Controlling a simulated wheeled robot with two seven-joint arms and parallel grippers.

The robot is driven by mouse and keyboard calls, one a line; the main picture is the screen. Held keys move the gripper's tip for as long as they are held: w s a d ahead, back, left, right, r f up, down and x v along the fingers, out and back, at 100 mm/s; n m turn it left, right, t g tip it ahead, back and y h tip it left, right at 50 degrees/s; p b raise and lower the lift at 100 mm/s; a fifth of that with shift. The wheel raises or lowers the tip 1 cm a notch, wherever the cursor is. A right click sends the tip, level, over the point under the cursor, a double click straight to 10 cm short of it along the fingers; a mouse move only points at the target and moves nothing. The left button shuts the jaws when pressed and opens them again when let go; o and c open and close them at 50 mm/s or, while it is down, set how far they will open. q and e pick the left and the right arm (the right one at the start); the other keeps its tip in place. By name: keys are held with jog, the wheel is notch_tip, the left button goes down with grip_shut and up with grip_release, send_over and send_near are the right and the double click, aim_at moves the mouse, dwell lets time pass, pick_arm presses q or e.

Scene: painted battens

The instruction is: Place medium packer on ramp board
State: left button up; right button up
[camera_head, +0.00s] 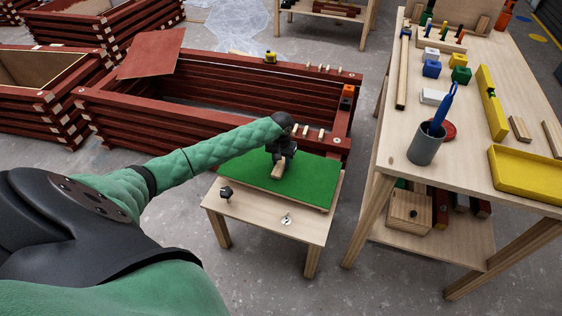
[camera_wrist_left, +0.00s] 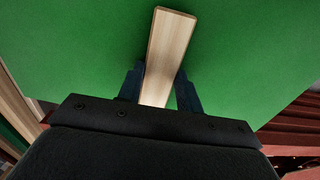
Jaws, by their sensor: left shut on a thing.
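My left gripper (camera_head: 281,158) is shut on a pale wooden packer (camera_head: 277,170) over the green-topped board on the small table. In the left wrist view the packer (camera_wrist_left: 170,45) sticks out lengthwise between the two dark fingers (camera_wrist_left: 160,80), with green surface behind it. The green-topped board (camera_head: 315,178), which looks like the ramp board, has a pale wooden edge. I cannot tell whether the packer touches the board. My right gripper is not in view.
The small table (camera_head: 250,222) carries a black knob (camera_head: 226,193) and a small metal part (camera_head: 286,219) in front of the board. A red batten frame (camera_head: 200,118) stands behind. A workbench (camera_head: 440,185) with tools, blocks and a yellow tray (camera_head: 525,173) stands to the right.

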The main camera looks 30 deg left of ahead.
aim_at(281, 164)
pick_arm(q)
jog(key=o, duration=1)
jog(key=shift+c, duration=0.2)
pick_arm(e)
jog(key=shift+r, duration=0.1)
pick_arm(q)
jog(key=shift+r, duration=0.2)
notch_tip(281, 164, up, 12)
jog(key=shift+f, duration=0.15)
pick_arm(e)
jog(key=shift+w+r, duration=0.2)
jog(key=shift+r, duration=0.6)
